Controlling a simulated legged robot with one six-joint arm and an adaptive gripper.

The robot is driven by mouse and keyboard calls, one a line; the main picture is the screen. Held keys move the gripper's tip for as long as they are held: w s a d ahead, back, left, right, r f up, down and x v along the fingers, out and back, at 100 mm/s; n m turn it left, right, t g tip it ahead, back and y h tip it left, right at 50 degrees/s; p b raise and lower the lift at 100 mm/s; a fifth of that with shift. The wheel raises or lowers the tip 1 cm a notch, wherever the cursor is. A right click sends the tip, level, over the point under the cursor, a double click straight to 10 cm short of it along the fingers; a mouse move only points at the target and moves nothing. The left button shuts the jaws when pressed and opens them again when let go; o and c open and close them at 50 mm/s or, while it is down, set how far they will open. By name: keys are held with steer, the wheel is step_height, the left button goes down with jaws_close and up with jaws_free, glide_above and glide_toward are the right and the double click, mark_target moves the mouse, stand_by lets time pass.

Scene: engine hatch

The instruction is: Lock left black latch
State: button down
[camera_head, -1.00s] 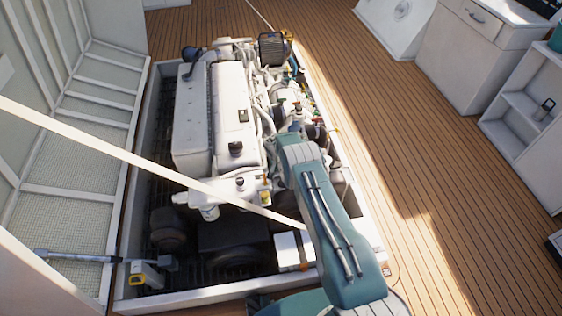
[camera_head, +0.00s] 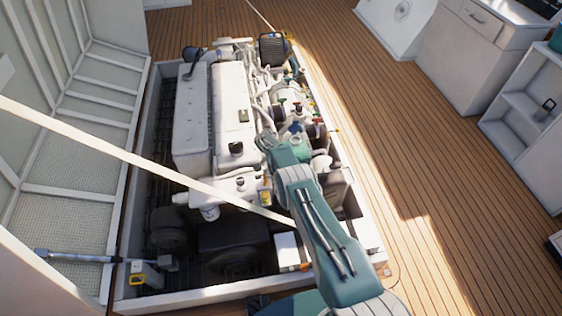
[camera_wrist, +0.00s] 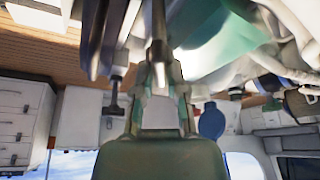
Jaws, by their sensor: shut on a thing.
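My arm reaches over the white engine (camera_head: 192,120) from the lower right in the head view. Its end lies near the engine's middle right side, where my gripper is small and partly hidden. In the wrist view my gripper (camera_wrist: 160,72) has its fingers around the lower end of a grey rod-like part (camera_wrist: 157,25). I cannot tell whether this part belongs to the latch. A dark T-shaped piece (camera_wrist: 115,100) stands to the left, apart from the fingers. I cannot make out the left black latch for certain in either view.
The engine sits in a white-framed floor opening (camera_head: 200,298). The raised hatch (camera_head: 80,130) stands at the left. A pale bar (camera_head: 120,153) crosses the view diagonally. Green engine parts (camera_wrist: 220,45) are close to the fingers. Wooden deck (camera_head: 375,120) at the right is clear.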

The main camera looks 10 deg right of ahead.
steer(key=shift+a, duration=0.15)
steer(key=c, duration=0.7)
jaws_free()
steer(key=shift+f, duration=0.1)
steer(key=shift+v, duration=0.75)
steer(key=v, duration=1)
steer(key=shift+w+a+r, duration=0.1)
steer(key=shift+r, duration=0.1)
